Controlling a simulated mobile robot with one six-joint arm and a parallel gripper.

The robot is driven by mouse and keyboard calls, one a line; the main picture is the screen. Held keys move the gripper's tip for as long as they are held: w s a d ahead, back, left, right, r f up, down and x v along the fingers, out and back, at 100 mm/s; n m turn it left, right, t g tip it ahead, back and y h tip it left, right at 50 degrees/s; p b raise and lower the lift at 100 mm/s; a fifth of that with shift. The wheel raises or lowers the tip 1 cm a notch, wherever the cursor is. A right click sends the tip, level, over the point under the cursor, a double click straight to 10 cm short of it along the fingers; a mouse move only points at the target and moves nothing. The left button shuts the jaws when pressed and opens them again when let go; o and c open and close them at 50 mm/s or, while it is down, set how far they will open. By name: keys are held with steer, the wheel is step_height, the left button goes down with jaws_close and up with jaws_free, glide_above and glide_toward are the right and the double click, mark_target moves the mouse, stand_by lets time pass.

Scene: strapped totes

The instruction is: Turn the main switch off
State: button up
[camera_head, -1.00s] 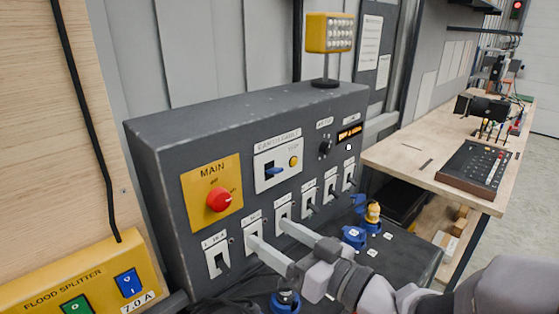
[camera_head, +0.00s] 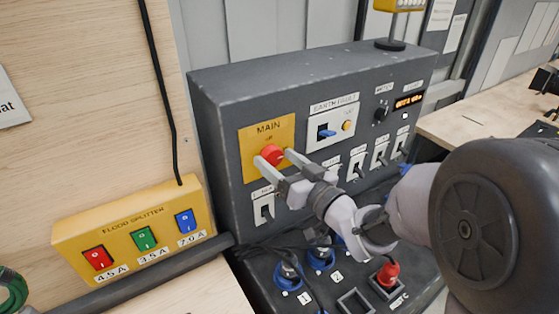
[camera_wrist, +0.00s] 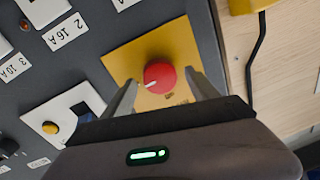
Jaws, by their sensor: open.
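The main switch is a round red knob (camera_head: 271,155) on a yellow plate labelled MAIN (camera_head: 267,133), on the front of a dark grey panel box (camera_head: 300,85). My gripper (camera_head: 274,158) is open with its two fingers at the knob, one on either side of it. In the wrist view the red knob (camera_wrist: 160,77) sits between the two fingertips (camera_wrist: 162,84), with a white pointer mark on its left side. I cannot tell whether the fingers touch it.
An earth fault section with a blue lever (camera_head: 326,133) and yellow button is right of the knob. A row of breaker switches (camera_head: 263,208) lies below. A yellow flood splitter (camera_head: 132,228) stands left. Plugs and sockets (camera_head: 320,258) fill the lower ledge.

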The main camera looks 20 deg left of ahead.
steer(key=c, duration=1.4)
steer(key=shift+o, duration=0.2)
steer(key=shift+f+n+b, duration=0.1)
steer(key=shift+n+b, duration=0.2)
steer(key=shift+b, duration=0.15)
steer(key=n+b, duration=0.2)
steer(key=b, duration=0.1)
steer(key=shift+f+n+b, duration=0.1)
steer(key=shift+n+b, duration=0.2)
steer(key=shift+n, duration=0.1)
steer(key=n+b, duration=0.5)
steer(key=shift+s+a+h, duration=0.1)
steer(key=shift+h, duration=0.3)
steer(key=n+b, duration=0.4)
steer(key=shift+s, duration=0.1)
steer(key=shift+r+n+h+b, duration=0.2)
steer(key=shift+n+h+b, duration=0.2)
steer(key=shift+n+b, duration=1.6)
steer(key=shift+n+t, duration=0.3)
steer(key=shift+n, duration=0.1)
